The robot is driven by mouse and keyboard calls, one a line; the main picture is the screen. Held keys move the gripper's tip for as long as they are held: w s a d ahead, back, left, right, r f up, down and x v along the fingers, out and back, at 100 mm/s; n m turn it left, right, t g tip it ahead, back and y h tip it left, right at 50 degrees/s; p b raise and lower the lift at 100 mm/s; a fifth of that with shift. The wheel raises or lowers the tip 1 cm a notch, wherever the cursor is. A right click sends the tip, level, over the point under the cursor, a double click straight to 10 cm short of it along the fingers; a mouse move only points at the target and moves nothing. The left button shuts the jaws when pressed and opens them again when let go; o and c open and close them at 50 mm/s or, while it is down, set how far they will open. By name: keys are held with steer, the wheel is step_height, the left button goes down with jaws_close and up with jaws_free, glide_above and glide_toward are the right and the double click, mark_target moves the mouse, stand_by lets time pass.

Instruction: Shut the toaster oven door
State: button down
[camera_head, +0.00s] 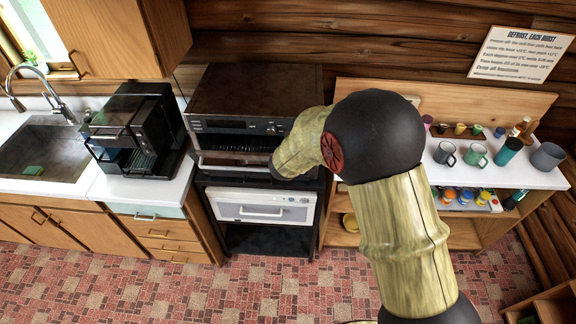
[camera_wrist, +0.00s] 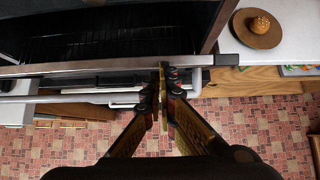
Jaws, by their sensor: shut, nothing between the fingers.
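The toaster oven (camera_head: 255,92) is a dark box with a brown top, standing on a black stand at the centre of the head view. Its door (camera_head: 235,162) is at least partly open, with rack wires showing behind it; the exact angle is hard to tell. In the wrist view, the door's silver edge (camera_wrist: 100,66) runs across, with the handle bar (camera_wrist: 60,98) below it and the oven rack (camera_wrist: 85,45) above. My gripper (camera_wrist: 163,68) is shut and empty, its tips at the silver edge; I cannot tell whether they touch. In the head view my arm hides the gripper.
A white appliance (camera_head: 262,207) sits below the oven. A black coffee machine (camera_head: 135,130) stands to the left beside the sink (camera_head: 45,147). To the right, a shelf unit holds mugs (camera_head: 445,153).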

steer(key=w+p, duration=0.1)
steer(key=w, duration=0.1)
steer(key=w+r+p, duration=0.1)
steer(key=w, duration=0.1)
steer(key=w+r+p, duration=0.1)
steer(key=w, duration=0.1)
steer(key=shift+d+r, duration=0.2)
steer(key=shift+d, duration=0.05)
steer(key=shift+w+p, duration=0.45)
steer(key=shift+w, duration=0.4)
